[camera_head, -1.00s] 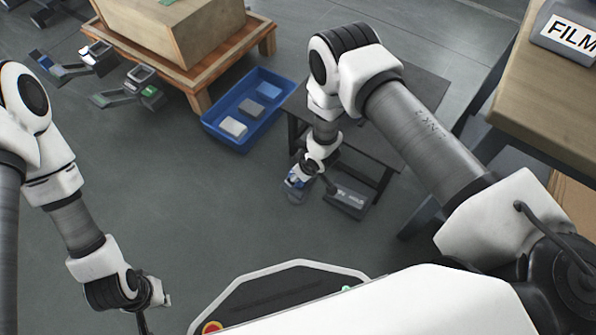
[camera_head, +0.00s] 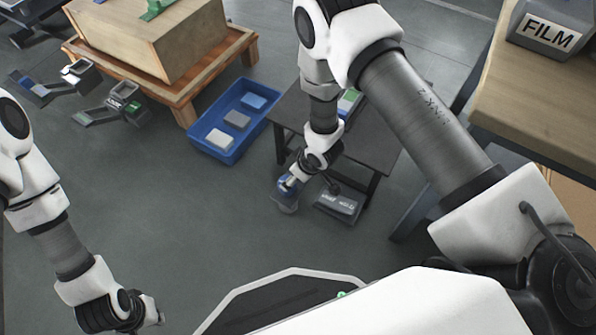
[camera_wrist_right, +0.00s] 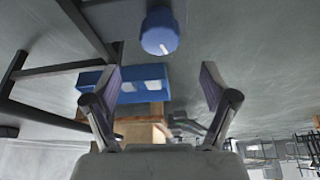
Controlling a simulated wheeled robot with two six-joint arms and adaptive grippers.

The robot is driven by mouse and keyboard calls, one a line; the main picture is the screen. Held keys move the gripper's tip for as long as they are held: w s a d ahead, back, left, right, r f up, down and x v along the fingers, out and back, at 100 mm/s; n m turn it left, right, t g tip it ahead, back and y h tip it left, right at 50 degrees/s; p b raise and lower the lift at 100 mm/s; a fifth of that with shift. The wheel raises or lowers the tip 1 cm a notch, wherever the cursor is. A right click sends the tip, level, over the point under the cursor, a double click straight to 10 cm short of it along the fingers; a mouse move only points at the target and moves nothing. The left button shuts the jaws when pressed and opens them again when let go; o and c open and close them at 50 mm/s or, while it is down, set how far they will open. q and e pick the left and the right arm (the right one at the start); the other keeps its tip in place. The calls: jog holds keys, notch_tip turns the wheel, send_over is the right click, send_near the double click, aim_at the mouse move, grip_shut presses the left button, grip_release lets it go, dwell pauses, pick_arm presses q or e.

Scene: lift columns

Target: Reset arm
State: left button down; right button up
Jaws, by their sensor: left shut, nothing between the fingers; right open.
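My left arm comes in at the left edge of the head view. Its gripper (camera_head: 152,312) is low in the picture, over bare floor, shut and empty. My right arm reaches out to the low dark table; its gripper end shows small beside the table's near left side. In the right wrist view the right gripper (camera_wrist_right: 160,88) is open, its two fingers wide apart with nothing between them. A round blue knob-like thing (camera_wrist_right: 160,32) shows above the fingertips in that view; whether it touches the gripper I cannot tell.
A blue bin (camera_head: 197,140) with several blocks stands on the floor by a wooden pallet (camera_head: 186,108) with a box (camera_head: 165,35). A dark low table (camera_head: 375,150) is under my right arm. A wooden table (camera_head: 535,95) bears a FILM box (camera_head: 548,32). The left-centre floor is clear.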

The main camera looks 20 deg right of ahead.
jog(key=v, duration=0.3)
jog(key=shift+s, duration=0.1)
dwell(0.3)
